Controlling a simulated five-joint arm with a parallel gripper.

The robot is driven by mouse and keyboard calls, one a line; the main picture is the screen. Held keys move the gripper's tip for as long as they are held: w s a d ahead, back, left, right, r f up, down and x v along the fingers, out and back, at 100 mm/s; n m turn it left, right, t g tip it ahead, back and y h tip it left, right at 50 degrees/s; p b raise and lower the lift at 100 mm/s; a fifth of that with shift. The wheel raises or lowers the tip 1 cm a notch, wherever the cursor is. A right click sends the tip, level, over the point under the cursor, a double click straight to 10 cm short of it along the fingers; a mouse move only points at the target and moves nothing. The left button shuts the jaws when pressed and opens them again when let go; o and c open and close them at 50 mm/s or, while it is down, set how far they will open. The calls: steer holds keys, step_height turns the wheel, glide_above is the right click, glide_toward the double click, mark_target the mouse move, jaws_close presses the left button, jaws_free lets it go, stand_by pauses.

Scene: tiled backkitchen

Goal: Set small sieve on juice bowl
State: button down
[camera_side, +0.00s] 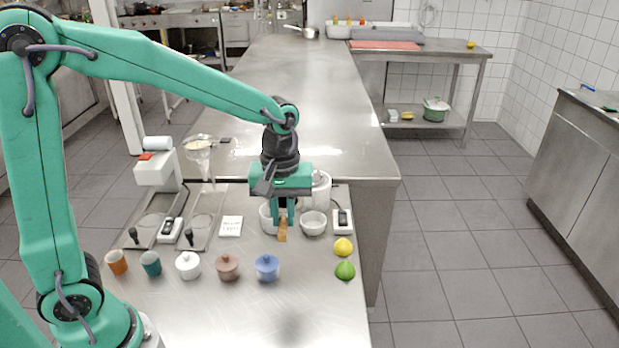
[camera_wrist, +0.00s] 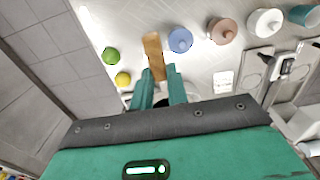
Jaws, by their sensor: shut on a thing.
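My gripper (camera_side: 283,210) points down over the right part of the steel worktop, its fingers closed on the small sieve's wooden handle (camera_side: 282,232). In the wrist view the handle (camera_wrist: 154,52) sticks out from between the green fingers (camera_wrist: 160,90). A dark part shows behind them, perhaps the sieve's cup; the rest is hidden. A white bowl (camera_side: 266,222) stands partly hidden behind the fingers in the side view. A smaller white bowl (camera_side: 313,226) stands just right of the fingers. I cannot tell which is the juice bowl, or whether the sieve touches one.
A lemon (camera_side: 343,247) and a lime (camera_side: 345,270) lie at the right edge. A blue lidded pot (camera_side: 267,268) and a brown one (camera_side: 228,267) stand in front. A white-and-black device (camera_side: 343,222) stands right of the bowls. The front of the worktop is clear.

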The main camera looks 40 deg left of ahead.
steer(key=shift+w+f, duration=0.1)
stand_by(0.5)
steer(key=w+f, duration=0.2)
steer(key=f, duration=0.1)
steer(key=w+d+f, duration=0.1)
steer(key=w+f, duration=0.1)
steer(key=f, duration=0.1)
steer(key=w+d+f, duration=0.1)
steer(key=f, duration=0.2)
steer(key=shift+w+d+f, duration=0.1)
steer(key=shift+w+d, duration=0.15)
steer(key=shift+w, duration=0.15)
steer(key=shift+f, duration=0.1)
steer(key=shift+w+a+f, duration=0.3)
steer(key=shift+f, duration=0.15)
steer(key=shift+w+a+f, duration=0.3)
steer(key=shift+f, duration=0.15)
steer(key=shift+w+a, duration=1.95)
steer(key=shift+a, duration=0.05)
steer(key=shift+w+a+f, duration=0.1)
steer(key=shift+f, duration=0.6)
steer(key=shift+f, duration=0.25)
